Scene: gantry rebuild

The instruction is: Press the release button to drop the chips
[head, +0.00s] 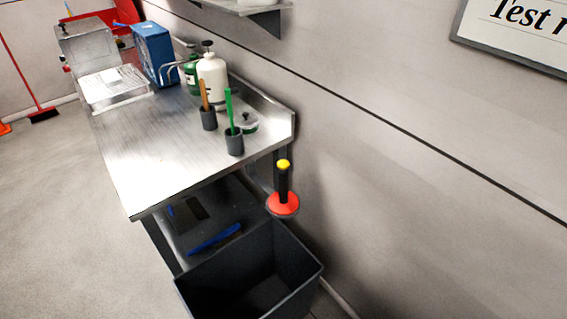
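A black upright handle with a yellow knob on top (284,164) and a round red base (283,205) stands near the table's right end, above the back edge of a dark grey bin (322,268). The yellow knob looks like a button, but I cannot tell for sure. What holds the handle up is not clear. The bin is open at the top and its visible inside looks dark and empty. I see no chips. Neither of my grippers is in view.
A steel table (150,160) bears two dark cups with brushes (235,142), a white bottle (212,80), a blue box (153,52) and a metal appliance (88,48). A blue tool (215,239) lies on its lower shelf. Open floor (60,220) lies left; a wall bounds the right.

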